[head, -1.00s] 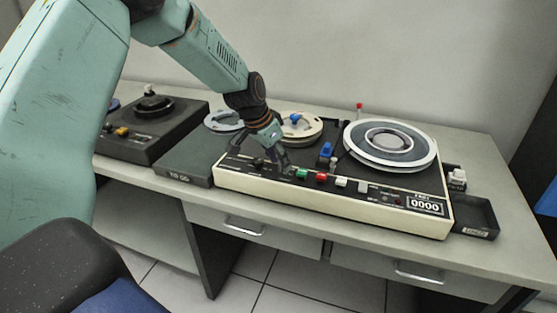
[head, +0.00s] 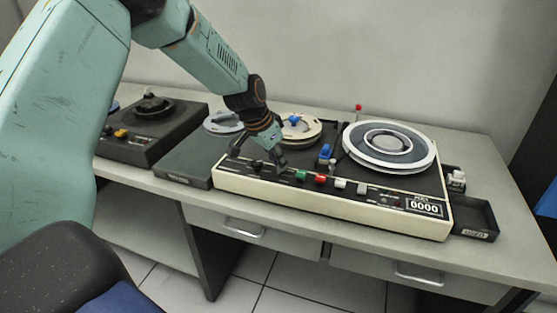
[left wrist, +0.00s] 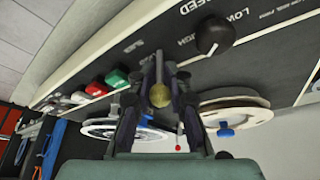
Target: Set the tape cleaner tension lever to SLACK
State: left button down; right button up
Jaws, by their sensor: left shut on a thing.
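The tape deck (head: 330,196) has a cream front edge and a black sloping panel. My left gripper (head: 280,162) is over the left part of that panel, beside a black knob (head: 257,165). In the left wrist view my left gripper (left wrist: 160,70) is shut on a small lever with a brass ball end (left wrist: 160,95), one dark finger on each side. A small label (left wrist: 150,44) beside it is too small to read surely. The black knob (left wrist: 212,37) by the SPEED, LOW and HIGH markings is apart from the fingers. My right gripper is not in view.
Green (head: 301,175), red (head: 320,179) and white (head: 341,183) buttons sit just right of the gripper. A large reel (head: 430,150) and a smaller cream reel (head: 312,130) lie behind. A black unit (head: 150,143) stands at the left. A tray (head: 475,230) lies at right.

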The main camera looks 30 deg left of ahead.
pick_arm(q)
jog(key=shift+r+t, duration=0.1)
jog(key=shift+t, duration=0.2)
jog(key=shift+s+t+p, duration=0.2)
jog(key=shift+t+p, duration=0.2)
jog(key=t+p, duration=0.2)
jog(key=shift+s+d+y+p, duration=0.15)
jog(key=shift+s+y+p, duration=0.2)
jog(key=shift+s+y, duration=0.05)
jog(key=shift+s+m+t+p, duration=0.15)
jog(key=shift+m+t+p, duration=0.15)
jog(key=shift+t+p, duration=0.25)
jog(key=c, duration=1.3)
grip_release()
jog(key=shift+d, duration=0.1)
jog(key=shift+o, duration=0.2)
jog(key=shift+f, duration=0.2)
jog(key=shift+s+r, duration=0.1)
